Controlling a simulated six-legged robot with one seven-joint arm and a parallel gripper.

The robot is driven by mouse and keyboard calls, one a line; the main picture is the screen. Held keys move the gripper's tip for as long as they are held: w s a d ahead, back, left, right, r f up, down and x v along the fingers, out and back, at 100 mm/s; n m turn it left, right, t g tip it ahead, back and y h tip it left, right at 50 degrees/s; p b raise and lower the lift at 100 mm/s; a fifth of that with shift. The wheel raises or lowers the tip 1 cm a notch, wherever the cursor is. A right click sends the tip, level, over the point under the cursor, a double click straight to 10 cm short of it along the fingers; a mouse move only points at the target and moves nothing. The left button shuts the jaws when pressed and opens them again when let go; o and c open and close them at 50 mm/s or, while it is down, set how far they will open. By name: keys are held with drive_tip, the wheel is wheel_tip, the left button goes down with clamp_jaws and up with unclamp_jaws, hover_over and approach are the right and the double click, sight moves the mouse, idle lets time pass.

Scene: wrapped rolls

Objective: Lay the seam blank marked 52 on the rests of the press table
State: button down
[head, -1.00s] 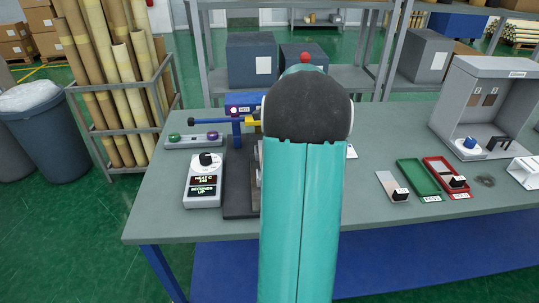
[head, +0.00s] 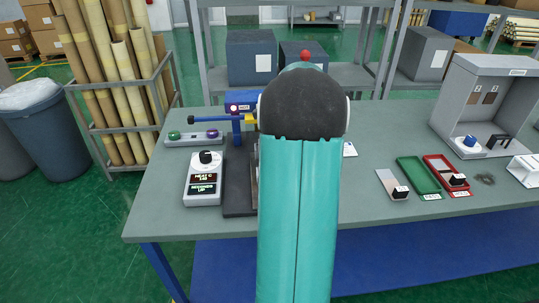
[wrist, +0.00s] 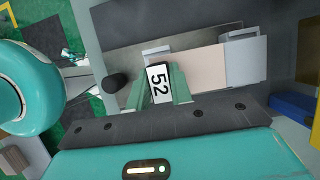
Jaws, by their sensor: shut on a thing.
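My gripper (wrist: 160,85) shows in the wrist view with its two green fingers shut on the block marked 52 (wrist: 158,80), the tag of the seam blank. A pinkish-beige strip (wrist: 195,66) extends to the right beyond the fingers; I cannot tell whether it is the blank's sheet or part of the press. Grey rests (wrist: 241,62) stand at its right end and near its left end. Contact between blank and rests cannot be judged. In the head view my arm hides the gripper, the blank and most of the press table (head: 237,190).
A heater control box (head: 204,180) stands left of the press on the workbench (head: 370,225). To the right are another tagged blank (head: 390,184), a green tray (head: 418,174), a red tray (head: 436,163) and a grey booth (head: 487,95). A blue lever post (head: 237,130) rises behind the press.

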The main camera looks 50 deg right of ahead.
drive_tip(key=shift+f, duration=1.25)
drive_tip(key=c, duration=1.2)
unclamp_jaws()
drive_tip(key=shift+o, duration=0.2)
drive_tip(key=v, duration=1.4)
drive_tip(key=shift+a+f, duration=0.1)
